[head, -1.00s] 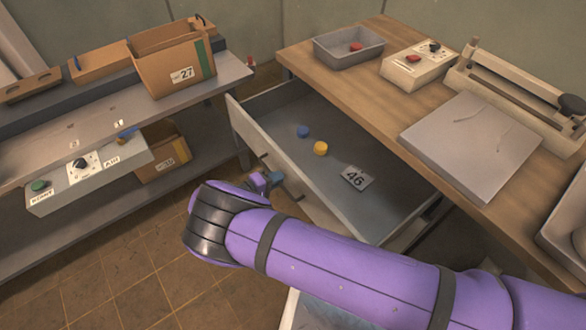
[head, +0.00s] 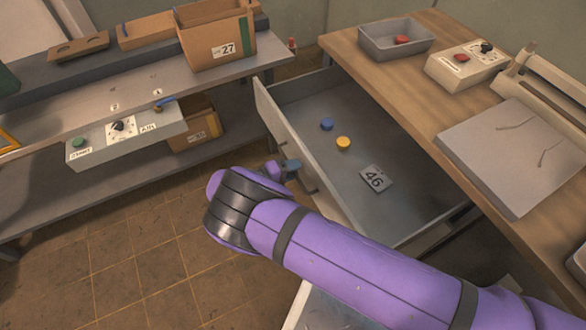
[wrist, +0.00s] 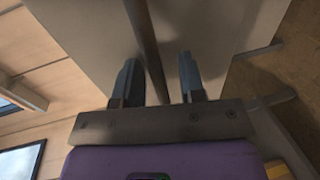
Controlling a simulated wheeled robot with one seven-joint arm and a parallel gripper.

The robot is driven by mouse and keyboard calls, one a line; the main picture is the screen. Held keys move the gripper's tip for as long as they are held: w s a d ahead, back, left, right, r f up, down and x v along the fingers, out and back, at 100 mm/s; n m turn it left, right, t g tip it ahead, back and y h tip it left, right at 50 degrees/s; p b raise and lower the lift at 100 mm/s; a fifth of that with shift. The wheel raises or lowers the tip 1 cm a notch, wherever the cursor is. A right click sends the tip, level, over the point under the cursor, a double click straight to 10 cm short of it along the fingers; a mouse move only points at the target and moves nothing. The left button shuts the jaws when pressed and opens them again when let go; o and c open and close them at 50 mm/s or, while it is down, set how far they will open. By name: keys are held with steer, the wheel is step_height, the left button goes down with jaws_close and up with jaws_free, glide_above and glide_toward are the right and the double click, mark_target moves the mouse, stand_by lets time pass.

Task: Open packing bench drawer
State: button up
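The packing bench drawer (head: 285,135) stands well pulled out from under the wooden bench top in the head view. Its grey tray holds a blue disc (head: 327,124), a yellow disc (head: 343,143) and a card marked 46 (head: 375,179). My gripper (head: 292,166) is at the outer face of the drawer front. In the wrist view my gripper (wrist: 158,80) has its two fingers apart, with the dark handle bar (wrist: 143,35) running between them. A gap shows between the bar and the right finger. My arm hides the near end of the drawer front.
The bench top (head: 405,85) carries a grey bin (head: 370,45), a control box (head: 465,68) and a flat grey plate (head: 515,150). A second bench (head: 60,120) with a carton marked 27 (head: 215,40) stands at left. Tiled floor (head: 130,250) lies clear between them.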

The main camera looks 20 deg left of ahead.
steer(key=v, duration=1)
steer(key=shift+s+a, duration=0.25)
steer(key=shift+s, duration=0.1)
